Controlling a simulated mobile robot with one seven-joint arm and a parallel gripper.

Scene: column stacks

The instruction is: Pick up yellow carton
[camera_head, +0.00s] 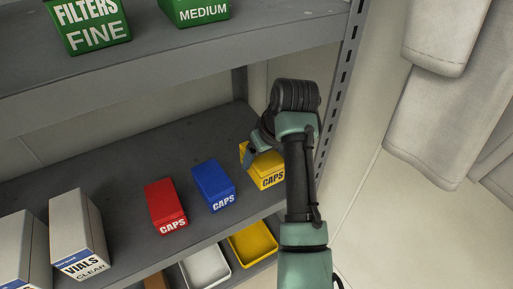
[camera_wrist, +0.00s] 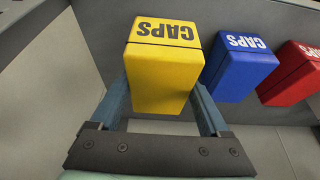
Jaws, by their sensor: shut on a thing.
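The yellow carton (camera_head: 265,172), marked CAPS, is at the right end of the middle shelf, partly hidden behind my arm in the head view. In the wrist view the yellow carton (camera_wrist: 160,70) sits between the two blue fingers of my gripper (camera_wrist: 163,100). The gripper is shut on it, one finger along each side. In the head view my gripper (camera_head: 256,150) shows only in part at the carton. I cannot tell whether the carton touches the shelf.
A blue CAPS carton (camera_head: 214,187) and a red CAPS carton (camera_head: 165,205) stand to the left on the same shelf (camera_head: 120,170). White VIALS cartons (camera_head: 80,235) are farther left. A slotted post (camera_head: 340,90) is close on the right. Bins (camera_head: 253,243) sit below, green FILTERS boxes (camera_head: 90,25) above.

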